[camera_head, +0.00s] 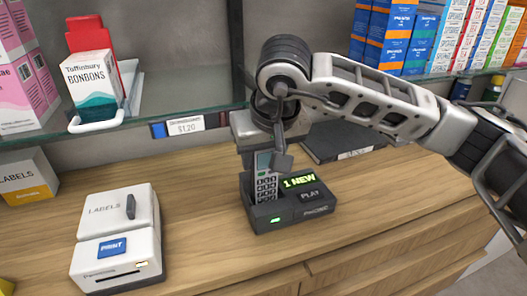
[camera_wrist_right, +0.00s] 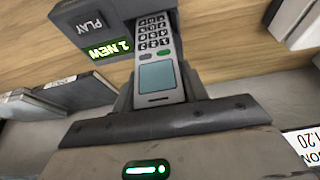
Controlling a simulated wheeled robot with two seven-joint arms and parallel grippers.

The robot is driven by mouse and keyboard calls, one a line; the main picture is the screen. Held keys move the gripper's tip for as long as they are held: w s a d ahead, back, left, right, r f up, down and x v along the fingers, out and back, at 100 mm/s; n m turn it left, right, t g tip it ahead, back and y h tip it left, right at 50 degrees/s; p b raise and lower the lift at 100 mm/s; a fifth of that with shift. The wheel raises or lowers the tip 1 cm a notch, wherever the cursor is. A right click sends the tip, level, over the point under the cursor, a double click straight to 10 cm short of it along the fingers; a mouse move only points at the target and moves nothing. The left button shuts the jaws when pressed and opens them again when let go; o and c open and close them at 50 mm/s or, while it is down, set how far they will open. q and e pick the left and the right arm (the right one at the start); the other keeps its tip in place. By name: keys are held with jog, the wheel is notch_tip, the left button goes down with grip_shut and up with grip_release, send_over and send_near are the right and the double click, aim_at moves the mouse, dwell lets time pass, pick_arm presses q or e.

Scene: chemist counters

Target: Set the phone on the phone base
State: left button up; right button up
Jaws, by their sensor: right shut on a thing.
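The grey phone (camera_head: 265,185) stands nearly upright with its keypad end in the left slot of the dark phone base (camera_head: 292,217). I cannot tell whether it rests on the bottom of the slot. My right gripper (camera_head: 268,157) is above the base, shut on the phone's upper part, and hides some of it. In the wrist view the phone (camera_wrist_right: 156,72) shows its screen and keys between the fingers, with the keypad end toward the base (camera_wrist_right: 85,25). The base's display reads "1 NEW" and a green light glows on its front. My left gripper is not in view.
A white label printer (camera_head: 115,238) stands left of the base on the wooden counter (camera_head: 200,215). A dark flat box (camera_head: 345,140) lies behind on the right. A glass shelf (camera_head: 190,118) with boxes runs above the counter's back. The counter in front is clear.

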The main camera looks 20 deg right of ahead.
jog(key=shift+f, duration=0.1)
jog(key=shift+f, duration=0.15)
jog(key=o, duration=1)
jog(key=shift+o, duration=0.2)
jog(key=shift+s+r, duration=0.1)
jog(key=shift+r, duration=0.35)
jog(key=b+v, duration=0.1)
jog(key=v, duration=1)
jog(key=shift+r, duration=0.2)
jog(key=shift+s+f, duration=0.1)
jog(key=shift+s, duration=0.15)
